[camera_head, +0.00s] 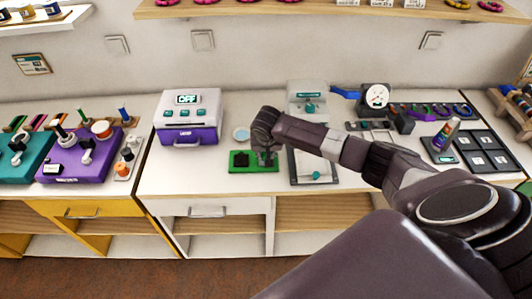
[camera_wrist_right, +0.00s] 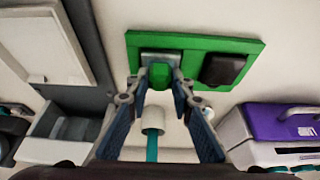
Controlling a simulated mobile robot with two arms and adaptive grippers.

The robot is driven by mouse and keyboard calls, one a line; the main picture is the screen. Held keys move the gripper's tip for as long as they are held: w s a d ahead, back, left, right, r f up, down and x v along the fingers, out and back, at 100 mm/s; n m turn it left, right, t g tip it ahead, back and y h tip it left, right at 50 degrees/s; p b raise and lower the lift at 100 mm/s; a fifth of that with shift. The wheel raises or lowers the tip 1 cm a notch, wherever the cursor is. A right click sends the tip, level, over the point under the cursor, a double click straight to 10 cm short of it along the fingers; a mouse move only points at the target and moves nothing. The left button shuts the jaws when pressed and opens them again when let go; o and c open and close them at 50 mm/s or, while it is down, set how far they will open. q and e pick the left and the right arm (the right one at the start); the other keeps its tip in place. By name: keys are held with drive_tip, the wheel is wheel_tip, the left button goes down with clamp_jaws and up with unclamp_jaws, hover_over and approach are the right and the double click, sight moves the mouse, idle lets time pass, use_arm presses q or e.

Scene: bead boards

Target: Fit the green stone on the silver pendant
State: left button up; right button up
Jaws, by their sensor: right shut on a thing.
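The green board (camera_head: 240,168) lies near the front edge of the white counter; it also shows in the right wrist view (camera_wrist_right: 196,43). The silver pendant (camera_wrist_right: 153,54) looks like a grey square piece in one half of the board. The green stone (camera_wrist_right: 160,76) is between the fingertips of my right gripper (camera_wrist_right: 160,80), which is shut on it. The stone is at the pendant's edge and overlaps it in view; I cannot tell whether they touch. In the head view my right gripper (camera_head: 265,158) is over the board's right half and hides the pendant. My left gripper is not in view.
A dark square piece (camera_wrist_right: 223,69) occupies the board's other half. A purple and white machine (camera_head: 188,118) stands to the left, with a pale round dish (camera_head: 241,133) behind the board. A grey and white press-like device (camera_head: 307,102) stands to the right. The counter front left of the board is clear.

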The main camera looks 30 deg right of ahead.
idle(0.3)
drive_tip(key=o, duration=1.3)
drive_tip(key=shift+o, duration=0.2)
drive_tip(key=shift+r+p, duration=3.55)
drive_tip(key=shift+p, duration=0.35)
